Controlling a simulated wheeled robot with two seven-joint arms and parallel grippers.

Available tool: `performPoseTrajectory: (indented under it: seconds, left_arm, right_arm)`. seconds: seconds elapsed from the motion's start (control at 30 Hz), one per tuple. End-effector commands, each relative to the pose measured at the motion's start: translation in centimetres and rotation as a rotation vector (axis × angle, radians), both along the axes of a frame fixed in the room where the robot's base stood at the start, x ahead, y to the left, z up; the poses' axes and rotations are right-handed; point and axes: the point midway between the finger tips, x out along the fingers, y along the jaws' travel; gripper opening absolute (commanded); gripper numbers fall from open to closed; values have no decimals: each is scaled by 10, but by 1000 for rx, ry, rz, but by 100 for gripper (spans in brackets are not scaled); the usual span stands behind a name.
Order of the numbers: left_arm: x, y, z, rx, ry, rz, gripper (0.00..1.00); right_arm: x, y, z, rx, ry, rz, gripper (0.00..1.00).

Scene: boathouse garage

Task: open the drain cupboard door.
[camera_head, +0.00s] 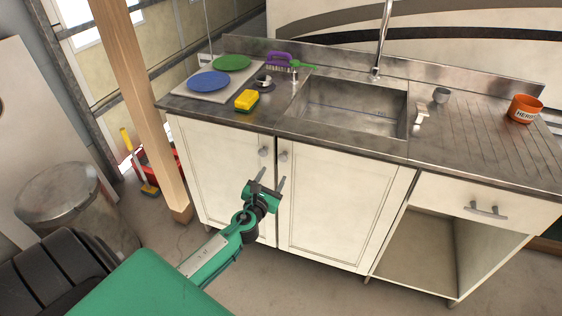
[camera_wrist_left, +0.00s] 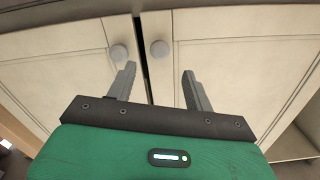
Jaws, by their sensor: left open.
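Two cream cupboard doors stand shut side by side under the sink counter: a left door (camera_head: 222,170) and a right door (camera_head: 340,205) below the basin. Each has a round grey knob near the top of the shared gap, the left knob (camera_head: 263,151) and the right knob (camera_head: 283,156). Which one is the drain cupboard door is not marked. My left gripper (camera_head: 271,179) is open and empty, just below the knobs. In the left wrist view, the left knob (camera_wrist_left: 119,53) and right knob (camera_wrist_left: 160,49) lie beyond the fingertips, apart from them. My right gripper is out of view.
A steel sink (camera_head: 350,105) sits in the counter above. A drawer (camera_head: 485,203) over an open shelf space (camera_head: 415,245) is on the right. A wooden post (camera_head: 140,100) and metal bin (camera_head: 65,200) stand on the left. Some bare floor shows before the doors.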

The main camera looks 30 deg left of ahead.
Motion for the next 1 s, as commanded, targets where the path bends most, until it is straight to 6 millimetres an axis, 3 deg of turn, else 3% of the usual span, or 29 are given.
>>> performPoseTrajectory:
  seconds: [0.3,0.5,0.97,1.0]
  left_arm:
    - [53,13,0,-3,-1,1,53]
    - [75,18,-1,-3,0,1,53]
    - [85,20,-1,-3,1,1,53]
    - [85,20,-1,-3,1,1,47]
  right_arm:
    - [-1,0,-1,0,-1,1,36]
    - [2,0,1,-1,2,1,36]
    - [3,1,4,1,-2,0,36]
    - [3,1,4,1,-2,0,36]
